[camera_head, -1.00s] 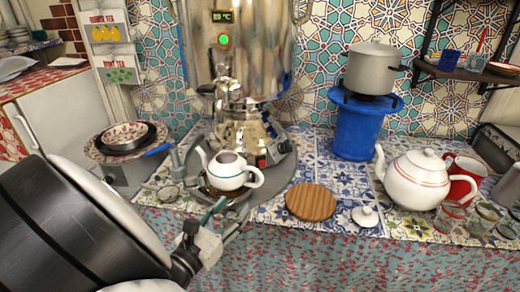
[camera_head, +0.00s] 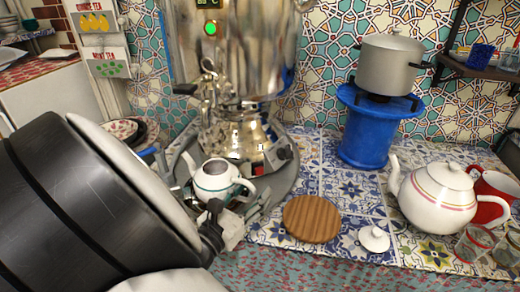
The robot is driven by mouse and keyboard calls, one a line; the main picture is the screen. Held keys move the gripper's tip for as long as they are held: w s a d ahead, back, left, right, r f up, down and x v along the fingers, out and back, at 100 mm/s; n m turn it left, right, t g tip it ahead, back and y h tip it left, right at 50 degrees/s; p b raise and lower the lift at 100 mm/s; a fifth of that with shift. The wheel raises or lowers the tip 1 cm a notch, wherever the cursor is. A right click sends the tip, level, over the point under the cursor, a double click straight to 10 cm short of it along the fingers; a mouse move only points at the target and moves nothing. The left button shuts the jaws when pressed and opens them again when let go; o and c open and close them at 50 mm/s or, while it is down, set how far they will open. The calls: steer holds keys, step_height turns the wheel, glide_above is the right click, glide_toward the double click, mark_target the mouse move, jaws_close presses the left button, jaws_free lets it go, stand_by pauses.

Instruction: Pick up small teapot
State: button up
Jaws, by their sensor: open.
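The small teapot (camera_head: 216,178), white with a dark teal band and no lid on top, stands upright below the samovar (camera_head: 232,60) taps, its spout to the left and handle to the right. My gripper (camera_head: 224,206) is open at the teapot's near side, close to its lower body and handle. The fingertips are partly hidden by the teapot, so I cannot tell whether they touch it. A small white lid (camera_head: 373,239) lies on the tiled counter to the right.
A round wooden board (camera_head: 311,219) lies right of the teapot. A large white teapot (camera_head: 437,194) and red mug (camera_head: 492,196) stand farther right. A blue burner stand (camera_head: 366,130) bears a grey pot (camera_head: 390,65). Tiles (camera_head: 345,190) between them are clear.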

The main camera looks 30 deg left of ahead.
jaws_close()
steer(key=shift+r, duration=0.25)
stand_by(0.5)
